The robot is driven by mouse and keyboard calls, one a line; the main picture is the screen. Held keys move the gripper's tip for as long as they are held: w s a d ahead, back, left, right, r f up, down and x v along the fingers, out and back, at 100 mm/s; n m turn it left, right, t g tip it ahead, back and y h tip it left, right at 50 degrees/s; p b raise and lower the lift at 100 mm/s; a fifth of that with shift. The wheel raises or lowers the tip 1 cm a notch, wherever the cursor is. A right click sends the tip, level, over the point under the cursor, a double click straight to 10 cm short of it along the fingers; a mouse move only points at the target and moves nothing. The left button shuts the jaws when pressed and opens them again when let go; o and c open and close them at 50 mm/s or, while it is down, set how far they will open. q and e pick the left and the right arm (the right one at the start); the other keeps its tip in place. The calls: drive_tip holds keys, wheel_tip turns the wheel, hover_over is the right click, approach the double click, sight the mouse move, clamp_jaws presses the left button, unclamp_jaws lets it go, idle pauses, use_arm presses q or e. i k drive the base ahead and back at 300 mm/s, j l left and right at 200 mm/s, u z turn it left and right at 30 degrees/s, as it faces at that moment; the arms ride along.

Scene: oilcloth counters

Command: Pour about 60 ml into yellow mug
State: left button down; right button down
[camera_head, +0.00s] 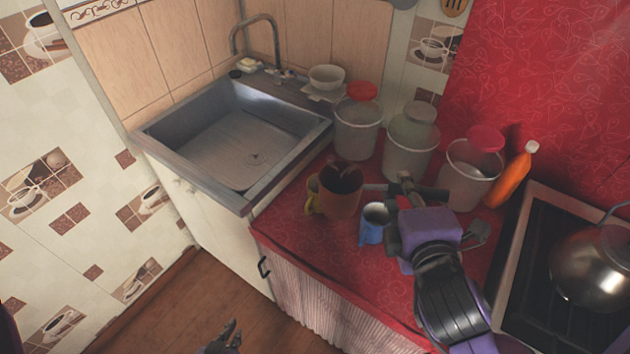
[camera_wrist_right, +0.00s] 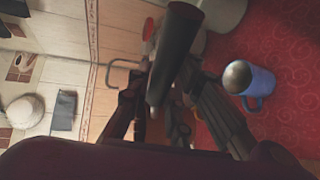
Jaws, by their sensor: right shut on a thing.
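A brown pot (camera_head: 343,180) with a dark inside and a straight handle is held above the counter at the middle of the head view. My right gripper (camera_head: 393,190) is shut on its handle; the dark handle (camera_wrist_right: 172,60) runs between the fingers in the right wrist view. The yellow mug (camera_head: 312,199) is at the pot's left, partly hidden by it; its handle points left. I cannot tell whether the pot touches the mug, or whether liquid is flowing. My left gripper (camera_head: 228,338) is low at the bottom edge, over the floor, away from the counter; its opening is unclear.
A blue mug (camera_head: 372,226) stands just right of the pot, near my right gripper; it also shows in the wrist view (camera_wrist_right: 258,86). Several lidded containers (camera_head: 408,145) and an orange bottle (camera_head: 512,178) stand behind. A sink (camera_head: 180,133) lies left, a stove with kettle (camera_head: 592,268) right.

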sight(312, 198)
drive_tip(key=i+j, duration=0.1)
drive_tip(key=j, duration=0.45)
drive_tip(key=i+j+z, duration=0.1)
drive_tip(key=j, duration=0.45)
drive_tip(key=i+j, duration=0.1)
drive_tip(key=j, duration=0.45)
